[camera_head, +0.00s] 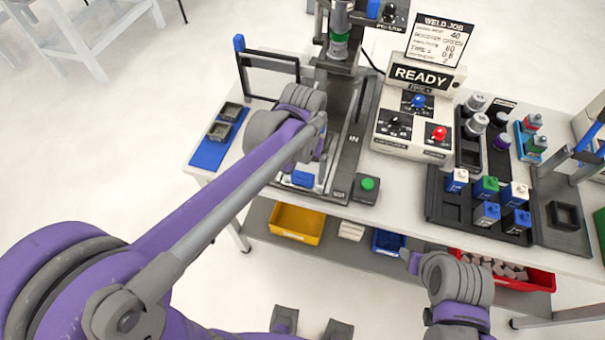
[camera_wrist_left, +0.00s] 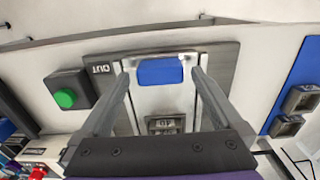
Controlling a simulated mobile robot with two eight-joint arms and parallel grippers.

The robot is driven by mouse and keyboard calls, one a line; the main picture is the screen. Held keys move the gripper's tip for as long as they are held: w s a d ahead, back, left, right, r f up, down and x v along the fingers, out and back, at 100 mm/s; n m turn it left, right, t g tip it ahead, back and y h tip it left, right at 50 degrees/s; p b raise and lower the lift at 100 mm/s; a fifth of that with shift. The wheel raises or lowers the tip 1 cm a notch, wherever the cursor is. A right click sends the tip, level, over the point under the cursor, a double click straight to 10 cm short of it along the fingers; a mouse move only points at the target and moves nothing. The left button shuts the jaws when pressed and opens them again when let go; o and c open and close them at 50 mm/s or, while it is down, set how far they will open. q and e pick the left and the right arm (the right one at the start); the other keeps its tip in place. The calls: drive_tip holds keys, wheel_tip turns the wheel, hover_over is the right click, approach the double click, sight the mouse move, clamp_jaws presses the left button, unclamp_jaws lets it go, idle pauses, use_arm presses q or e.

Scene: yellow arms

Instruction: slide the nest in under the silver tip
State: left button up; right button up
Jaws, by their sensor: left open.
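The nest's slide plate (camera_wrist_left: 145,102), silver-grey with a blue handle (camera_wrist_left: 160,71), lies at the OUT end of the dark rail (camera_head: 346,165). A small grey part (camera_wrist_left: 165,125) with a marking sits in it. In the head view the blue handle (camera_head: 302,178) shows at the front, while my arm hides most of the nest. My left gripper (camera_head: 303,175) is open, its fingers (camera_wrist_left: 160,75) on either side of the handle, with visible gaps. The silver tip's head (camera_head: 341,18), with a green band, is above the back of the rail. My right gripper (camera_head: 411,262) is low at the table's front; its jaw opening is unclear.
A green button (camera_head: 368,184) stands just right of the rail's front. The READY control box (camera_head: 415,115) is further right. A blue mat (camera_head: 212,152) with grey trays lies left. Racks of coloured blocks (camera_head: 487,200) fill the right; bins (camera_head: 296,222) sit on the lower shelf.

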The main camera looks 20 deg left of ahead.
use_arm(q)
drive_tip(key=shift+f, duration=0.95)
drive_tip(key=shift+c, duration=0.3)
clamp_jaws()
